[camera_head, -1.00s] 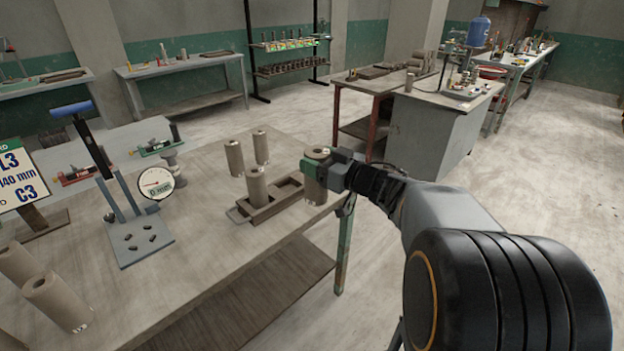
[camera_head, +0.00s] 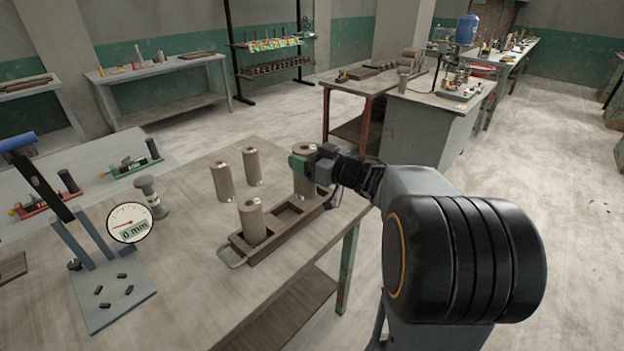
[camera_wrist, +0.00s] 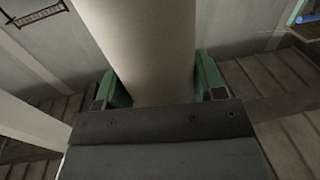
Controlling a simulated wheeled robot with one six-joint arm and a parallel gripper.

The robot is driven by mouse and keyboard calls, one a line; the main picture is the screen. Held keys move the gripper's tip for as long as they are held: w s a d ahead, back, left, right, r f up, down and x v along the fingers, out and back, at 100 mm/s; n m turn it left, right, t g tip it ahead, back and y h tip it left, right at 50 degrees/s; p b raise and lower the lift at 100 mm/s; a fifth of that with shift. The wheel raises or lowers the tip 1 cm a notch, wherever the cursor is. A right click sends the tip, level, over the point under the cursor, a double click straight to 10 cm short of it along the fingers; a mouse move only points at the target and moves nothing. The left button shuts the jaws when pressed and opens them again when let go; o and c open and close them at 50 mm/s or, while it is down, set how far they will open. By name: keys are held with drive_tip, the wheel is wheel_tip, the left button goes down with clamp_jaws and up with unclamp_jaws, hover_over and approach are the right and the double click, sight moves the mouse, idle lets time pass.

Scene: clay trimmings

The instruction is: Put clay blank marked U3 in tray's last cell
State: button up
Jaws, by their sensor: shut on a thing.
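My gripper (camera_head: 303,162) is shut on a brown clay cylinder (camera_head: 303,185), held upright at the far right end of the tray (camera_head: 262,253). I cannot tell whether its base hangs above the end cell or sits in it. In the wrist view the held cylinder (camera_wrist: 143,40) stands between the green jaws (camera_wrist: 160,85). Another cylinder (camera_head: 252,222) stands in the tray's near left cell. The cells between look empty. Two more cylinders, a left one (camera_head: 222,182) and a right one (camera_head: 252,167), stand on the table behind the tray. No U3 mark is readable.
A dial gauge (camera_head: 130,222) reading 0 mm stands left of the tray with a lever press (camera_head: 110,290). Red (camera_head: 45,197) and green (camera_head: 135,165) clamp-like tools lie behind. The table's right edge is close to the tray. Bare table lies in front of the tray.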

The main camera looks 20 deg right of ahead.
drive_tip(key=w+d+f, duration=0.6)
drive_tip(key=w+f, duration=0.3)
drive_tip(key=f, duration=0.2)
drive_tip(key=shift+w+f+b, duration=0.15)
drive_tip(key=shift+f+b, duration=0.15)
drive_tip(key=shift+b, duration=0.1)
drive_tip(key=shift+f, duration=0.15)
